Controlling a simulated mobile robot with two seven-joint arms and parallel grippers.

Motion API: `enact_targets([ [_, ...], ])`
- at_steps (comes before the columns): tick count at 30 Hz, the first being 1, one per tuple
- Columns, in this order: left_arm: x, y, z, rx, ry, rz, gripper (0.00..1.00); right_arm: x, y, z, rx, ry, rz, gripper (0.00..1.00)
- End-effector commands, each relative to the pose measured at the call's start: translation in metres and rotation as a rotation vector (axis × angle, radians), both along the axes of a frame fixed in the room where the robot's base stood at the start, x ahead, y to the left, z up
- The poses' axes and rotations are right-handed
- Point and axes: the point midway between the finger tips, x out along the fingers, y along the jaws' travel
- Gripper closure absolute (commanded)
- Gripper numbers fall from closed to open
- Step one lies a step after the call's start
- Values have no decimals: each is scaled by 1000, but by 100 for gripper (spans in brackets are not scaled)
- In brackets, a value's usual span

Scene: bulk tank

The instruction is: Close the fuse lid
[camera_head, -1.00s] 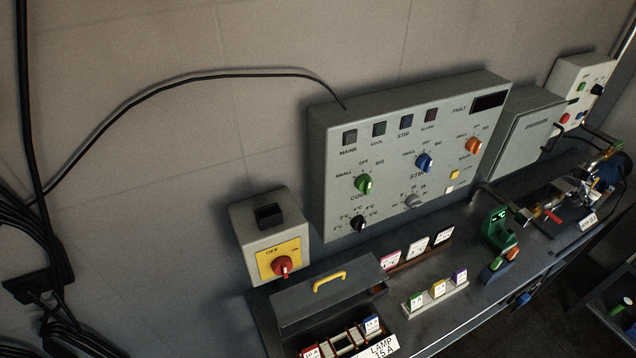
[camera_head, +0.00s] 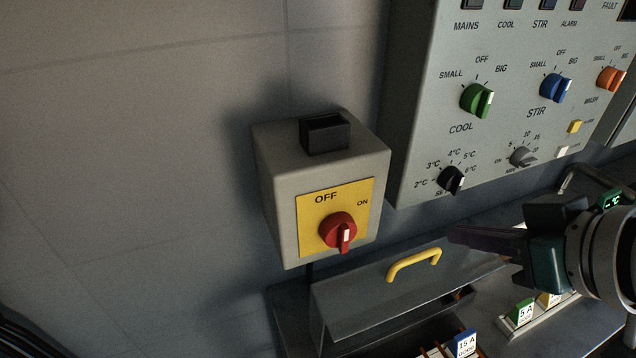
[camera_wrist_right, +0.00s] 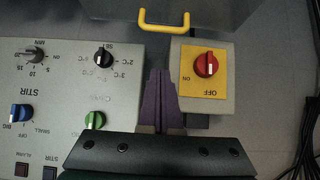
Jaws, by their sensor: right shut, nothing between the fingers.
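The fuse lid (camera_head: 350,300) is a grey panel with a yellow handle (camera_head: 413,263), at the bottom of the head view. It stands raised and tilted, with a dark gap and fuses (camera_head: 462,343) showing below its edge. In the right wrist view, the yellow handle (camera_wrist_right: 165,24) and part of the lid (camera_wrist_right: 230,12) show at the top. My right gripper (camera_head: 452,236) comes in from the right, just right of and above the handle. Its dark purple fingers (camera_wrist_right: 160,75) are shut and empty, apart from the handle in the wrist view. My left gripper is not in view.
A grey switch box (camera_head: 275,190) with a red knob (camera_head: 338,232) stands behind the lid, against the wall. A control panel (camera_head: 415,100) with coloured knobs is at the right. A fuse rack (camera_head: 525,318) lies on the bench below my right gripper.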

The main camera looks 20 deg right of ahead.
Motion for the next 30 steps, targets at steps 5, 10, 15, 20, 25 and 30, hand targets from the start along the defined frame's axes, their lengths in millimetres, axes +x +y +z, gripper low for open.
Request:
enact_targets([
  [5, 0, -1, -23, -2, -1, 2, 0, 10, -7, -20, 8, -41, -11, 100],
  [10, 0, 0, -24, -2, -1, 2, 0, 22, -7, -27, 11, -44, -13, 100],
  [15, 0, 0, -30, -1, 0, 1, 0, 48, -4, -47, 10, -44, -13, 100],
  [20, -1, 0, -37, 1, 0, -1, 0, 71, -2, -65, 10, -43, -13, 100],
  [25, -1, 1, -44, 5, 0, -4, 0, 91, -1, -80, 10, -42, -12, 100],
  [30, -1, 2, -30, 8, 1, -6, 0, 65, -3, -82, 9, -38, -11, 100],
])
